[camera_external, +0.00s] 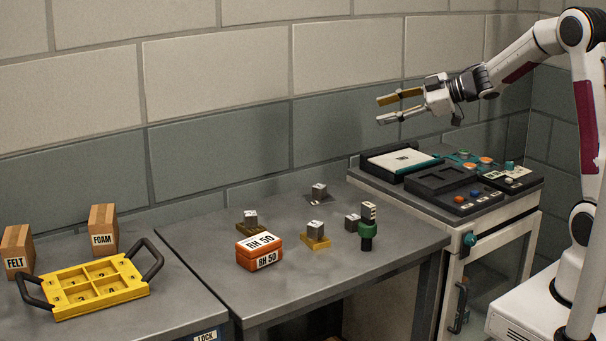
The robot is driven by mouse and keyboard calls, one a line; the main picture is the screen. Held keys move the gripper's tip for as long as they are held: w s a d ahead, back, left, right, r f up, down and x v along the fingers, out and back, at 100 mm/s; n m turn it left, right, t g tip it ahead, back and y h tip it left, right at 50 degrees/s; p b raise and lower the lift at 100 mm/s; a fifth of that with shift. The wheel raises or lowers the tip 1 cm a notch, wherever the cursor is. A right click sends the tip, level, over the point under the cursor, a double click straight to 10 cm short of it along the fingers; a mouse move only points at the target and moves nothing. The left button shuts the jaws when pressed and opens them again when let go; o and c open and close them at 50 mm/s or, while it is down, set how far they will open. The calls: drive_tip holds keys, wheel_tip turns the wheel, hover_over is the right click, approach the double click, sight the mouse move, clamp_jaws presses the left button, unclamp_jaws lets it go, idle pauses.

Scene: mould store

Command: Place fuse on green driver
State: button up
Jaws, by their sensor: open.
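A green driver (366,230) with a dark lower end stands near the right end of the middle table. A small grey block (369,210) with a marked face shows at its top. It looks to rest on it, but I cannot tell for certain. Other small grey marked blocks stand nearby: one (352,223) just left of the driver, one (315,227) on a yellow base, one (250,217) on a brown base and one (319,190) farther back. Their marks are too small to tell which is the fuse. My gripper (384,109) is open and empty, high above the table, up and right of the blocks.
A cabinet (456,226) with dark devices stands at right. The table's left part is clear.

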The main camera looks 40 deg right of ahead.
drive_tip(key=s+d+r+m+t+h, duration=0.3)
drive_tip(key=d+r+m+h, duration=0.25)
drive_tip(key=d+r, duration=0.2)
drive_tip(key=s+d+m+g+h, duration=0.1)
drive_tip(key=s+d+m+h, duration=0.35)
drive_tip(key=s, duration=0.35)
drive_tip(key=s+a+f+m+g, duration=0.1)
drive_tip(key=s+f, duration=0.3)
drive_tip(key=s, duration=0.5)
drive_tip(key=s+a+f+m+g+y, duration=0.1)
drive_tip(key=s+a+f+g, duration=0.1)
drive_tip(key=s, duration=0.7)
drive_tip(key=s+a+f+m+g, duration=0.1)
drive_tip(key=s+f+g, duration=0.3)
drive_tip(key=s, duration=0.5)
wheel_tip(320, 180, down, 2)
drive_tip(key=shift+a+f+y, duration=0.1)
drive_tip(key=shift+a+y, duration=0.2)
drive_tip(key=shift+y, duration=0.1)
